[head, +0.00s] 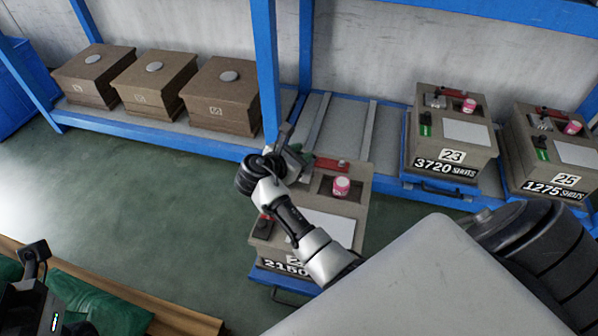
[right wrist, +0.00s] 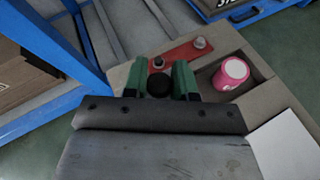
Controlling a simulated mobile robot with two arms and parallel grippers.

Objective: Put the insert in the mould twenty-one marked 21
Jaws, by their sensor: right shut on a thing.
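My right gripper (head: 292,152) is over the back left part of the near mould (head: 348,235). In the right wrist view its two green fingers (right wrist: 160,82) are shut on a small dark round piece (right wrist: 159,86), perhaps the insert. Most of that piece is hidden between the fingers, and I cannot tell whether it touches the mould. The near mould also shows in the right wrist view (right wrist: 255,105). My arm hides part of its number; a "2" and "2150" show. Dark wrist parts, seemingly of my left arm, show at the lower left; its fingers cannot be made out.
A pink tin (head: 341,186) sits in a pocket of the near mould, beside a red strip (head: 331,165). Moulds 23 (head: 452,130) and 25 (head: 553,150) stand to the right. Several closed brown boxes (head: 222,95) stand on the left shelf. A blue post (head: 266,70) rises behind my gripper.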

